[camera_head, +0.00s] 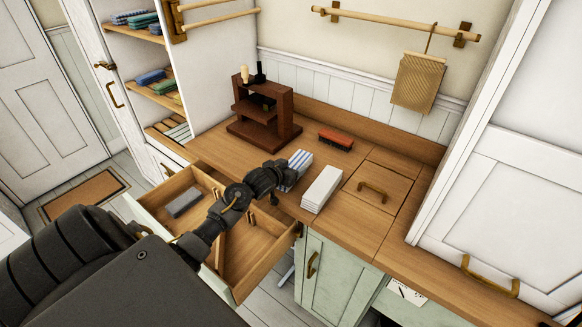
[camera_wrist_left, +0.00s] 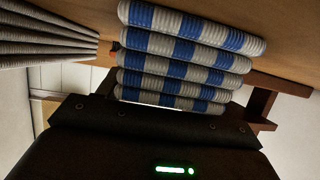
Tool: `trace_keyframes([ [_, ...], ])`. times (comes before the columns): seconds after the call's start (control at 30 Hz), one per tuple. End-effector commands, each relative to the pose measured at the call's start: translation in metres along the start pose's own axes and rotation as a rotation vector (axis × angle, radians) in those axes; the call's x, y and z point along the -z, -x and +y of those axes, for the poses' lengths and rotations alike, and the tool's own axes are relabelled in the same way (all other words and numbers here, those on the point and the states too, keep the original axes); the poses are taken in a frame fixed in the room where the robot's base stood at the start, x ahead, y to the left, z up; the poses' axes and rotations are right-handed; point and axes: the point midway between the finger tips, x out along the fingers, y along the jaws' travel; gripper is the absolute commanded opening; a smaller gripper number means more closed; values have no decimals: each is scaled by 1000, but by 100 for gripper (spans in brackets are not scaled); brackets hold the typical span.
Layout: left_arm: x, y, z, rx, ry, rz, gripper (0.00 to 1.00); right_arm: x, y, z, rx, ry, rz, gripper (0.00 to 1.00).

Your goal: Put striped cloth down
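The striped cloth (camera_head: 299,164), folded in blue and white bands, is at the front of the wooden counter (camera_head: 225,140), left of a folded white cloth (camera_head: 322,187). My left gripper (camera_head: 283,177) is right at its near side and covers part of it. In the left wrist view the striped cloth (camera_wrist_left: 185,55) fills the upper middle as several stacked folds, its lower edge against the dark gripper body. The fingertips are hidden, so I cannot tell whether they are closed on it, or whether it rests on the counter. My right gripper is not in view.
A dark wooden rack (camera_head: 262,112) stands behind, and an orange-topped brush (camera_head: 336,139) lies at the back. Under my left arm an open drawer (camera_head: 262,285) holds a grey block-like item (camera_head: 183,202). A handled lid (camera_head: 376,190) is on the right. A tan cloth (camera_head: 418,82) hangs from the rail.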

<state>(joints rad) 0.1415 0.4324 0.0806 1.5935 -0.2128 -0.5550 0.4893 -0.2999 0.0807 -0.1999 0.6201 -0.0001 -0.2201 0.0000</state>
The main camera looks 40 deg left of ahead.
Motion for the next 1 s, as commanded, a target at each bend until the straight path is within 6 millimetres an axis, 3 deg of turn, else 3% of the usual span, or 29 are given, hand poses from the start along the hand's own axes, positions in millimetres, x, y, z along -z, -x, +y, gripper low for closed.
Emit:
trace_keyframes([
  [0.1, 0, 0, 0, 0, 0, 0, 78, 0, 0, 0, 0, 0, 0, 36],
  [0.37, 0, 0, 0, 0, 0, 0, 78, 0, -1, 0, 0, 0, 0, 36],
  [0.5, -4, -2, -1, 1, -2, 1, 78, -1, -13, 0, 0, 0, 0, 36],
  [0.8, 0, 54, 3, 0, -4, 2, 78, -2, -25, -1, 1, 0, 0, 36],
  [1.0, 2, 90, 2, 1, -1, -1, 78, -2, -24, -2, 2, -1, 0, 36],
])
